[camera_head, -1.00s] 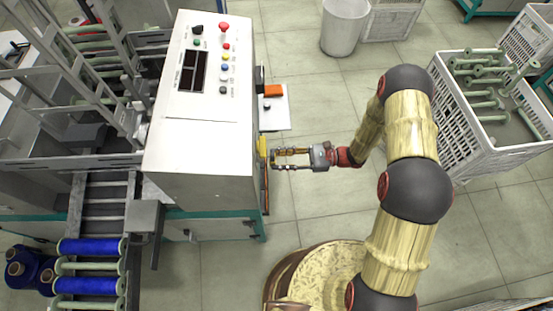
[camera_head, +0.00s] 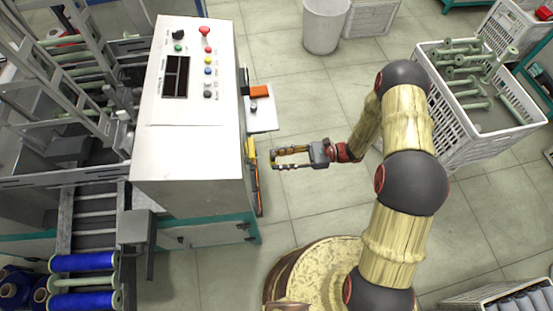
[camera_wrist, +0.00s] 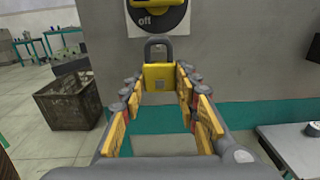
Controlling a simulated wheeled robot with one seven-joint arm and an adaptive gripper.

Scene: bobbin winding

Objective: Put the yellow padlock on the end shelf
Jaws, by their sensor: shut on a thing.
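The yellow padlock (camera_wrist: 158,78) with a grey shackle is upright between my fingertips in the wrist view. My gripper (camera_wrist: 160,84) is shut on its body. In the head view my gripper (camera_head: 275,158) stands a little clear of the machine's end face, and the padlock is too small to make out there. The end shelf (camera_head: 262,123) is a white plate on the machine's end, beyond my gripper. Its edge also shows at the lower right of the wrist view (camera_wrist: 285,136).
An orange block (camera_head: 260,91) and a small dark-topped item (camera_head: 253,107) sit on the shelf; its front part is bare. A rotary switch marked "off" (camera_wrist: 145,21) is above the padlock. A crate of bobbins (camera_head: 500,125) stands right.

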